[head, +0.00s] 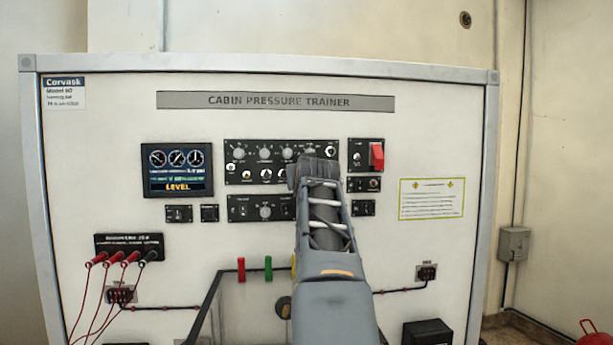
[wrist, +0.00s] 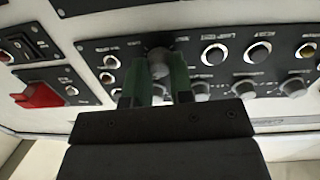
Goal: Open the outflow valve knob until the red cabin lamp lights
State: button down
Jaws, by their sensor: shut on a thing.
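My gripper (head: 313,168) reaches the right part of the upper black control panel (head: 232,165) in the head view and hides what is behind it. In the wrist view, which shows the panel upside down, my gripper (wrist: 160,85) has its green-grey fingers closed on either side of a dark round knob (wrist: 158,58). Its label is too blurred to read, so I cannot confirm it is the outflow valve knob. I see no red lamp lit, and no lamp can be identified as the cabin lamp.
A red guarded switch (head: 377,155) sits right of the panel; it also shows in the wrist view (wrist: 38,95). A display (head: 178,170) reads LEVEL in yellow. Other knobs (wrist: 245,88) and round buttons (wrist: 258,51) sit close to my fingers. Red cables (head: 105,290) hang at lower left.

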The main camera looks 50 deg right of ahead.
jog(key=shift+m, duration=0.8)
jog(key=c, duration=1)
grip_release()
jog(key=b+v, duration=0.4)
jog(key=v, duration=0.9)
jog(key=shift+s+a+b, duration=0.25)
jog(key=shift+s+b, duration=0.1)
jog(key=shift+b, duration=0.05)
